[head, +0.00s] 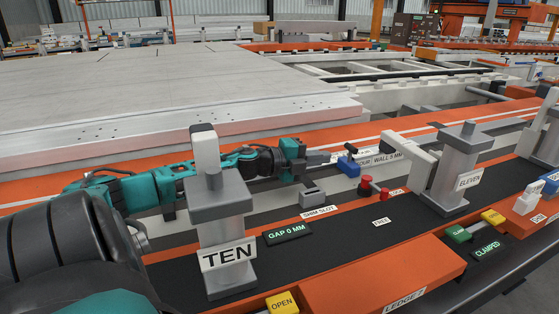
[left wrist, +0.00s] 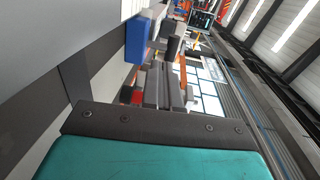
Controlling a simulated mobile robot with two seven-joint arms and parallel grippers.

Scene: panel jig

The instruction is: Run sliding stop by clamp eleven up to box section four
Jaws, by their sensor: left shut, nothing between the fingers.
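The sliding stop by clamp eleven appears to be the small blue block (head: 348,166) with a dark top, left of clamp eleven (head: 450,172). A blue block also shows in the left wrist view (left wrist: 138,36). A label reading "WALL 5 MM" (head: 388,157) sits on a pale strip just behind the block, apparently box section four; its start is partly hidden. My left gripper (head: 332,157) is shut and empty, its tips close to the block's left side; I cannot tell if they touch. My right gripper is not in view.
Clamp ten (head: 222,215) stands in front of my left arm and hides part of it. A "GAP 0 MM" display (head: 287,233), a shim slot block (head: 313,194), red knobs (head: 366,184) and a "CLAMPED" sign (head: 487,250) line the dark bench strip. A large pale panel (head: 150,85) lies behind.

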